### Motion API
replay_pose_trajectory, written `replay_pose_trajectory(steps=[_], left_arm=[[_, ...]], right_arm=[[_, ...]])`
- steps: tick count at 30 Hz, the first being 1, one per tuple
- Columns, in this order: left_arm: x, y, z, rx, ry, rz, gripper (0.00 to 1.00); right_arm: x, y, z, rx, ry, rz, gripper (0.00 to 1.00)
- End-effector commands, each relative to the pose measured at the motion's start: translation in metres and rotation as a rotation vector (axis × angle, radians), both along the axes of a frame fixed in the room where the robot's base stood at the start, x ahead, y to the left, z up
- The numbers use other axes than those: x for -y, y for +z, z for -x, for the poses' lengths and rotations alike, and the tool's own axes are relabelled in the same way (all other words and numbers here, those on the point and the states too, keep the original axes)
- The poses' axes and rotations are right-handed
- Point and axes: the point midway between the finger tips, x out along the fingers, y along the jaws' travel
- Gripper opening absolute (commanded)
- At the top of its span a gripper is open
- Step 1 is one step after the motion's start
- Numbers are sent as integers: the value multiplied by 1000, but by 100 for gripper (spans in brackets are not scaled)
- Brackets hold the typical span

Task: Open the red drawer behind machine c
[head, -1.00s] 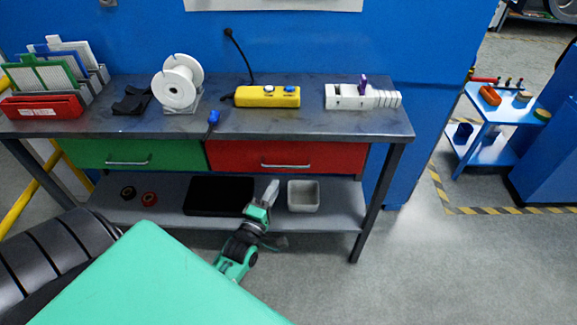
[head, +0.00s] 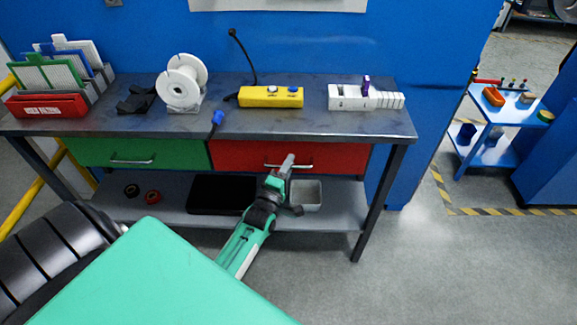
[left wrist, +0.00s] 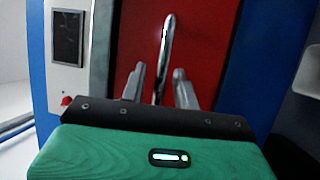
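The red drawer (head: 340,156) is closed under the right part of the dark workbench top. Its metal bar handle (head: 300,166) runs level across its front. In the left wrist view the handle (left wrist: 166,50) runs upright in the picture, before the red drawer front (left wrist: 205,45). My left gripper (head: 289,161) is at the handle in the head view. In the left wrist view its two fingers (left wrist: 160,86) are apart, with the near end of the handle between them. I cannot tell whether they touch it. My right gripper is not in view.
A green drawer (head: 125,153) is closed to the left. The bench top (head: 310,122) holds a white spool (head: 182,82), a yellow control box (head: 270,97) and a white block rack (head: 365,98). A white bin (head: 307,195) and black tray (head: 221,195) stand on the lower shelf.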

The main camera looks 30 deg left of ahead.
Motion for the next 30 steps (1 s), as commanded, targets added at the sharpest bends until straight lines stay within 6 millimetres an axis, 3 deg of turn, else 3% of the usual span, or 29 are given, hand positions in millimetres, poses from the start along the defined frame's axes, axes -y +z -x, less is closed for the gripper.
replay_pose_trajectory(steps=[1,4,14,17,18,23,30], left_arm=[[0,0,0,0,0,0,20],[0,0,0,0,0,0,1],[2,0,3,-1,0,0,0],[5,0,8,-3,0,1,0],[7,0,12,-3,0,2,0],[20,2,33,-5,0,3,0],[48,2,80,-7,0,2,0]], right_arm=[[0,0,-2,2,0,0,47],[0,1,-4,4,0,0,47],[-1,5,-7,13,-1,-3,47],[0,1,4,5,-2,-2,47],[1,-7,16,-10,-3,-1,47],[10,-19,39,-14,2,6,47],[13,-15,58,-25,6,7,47]])
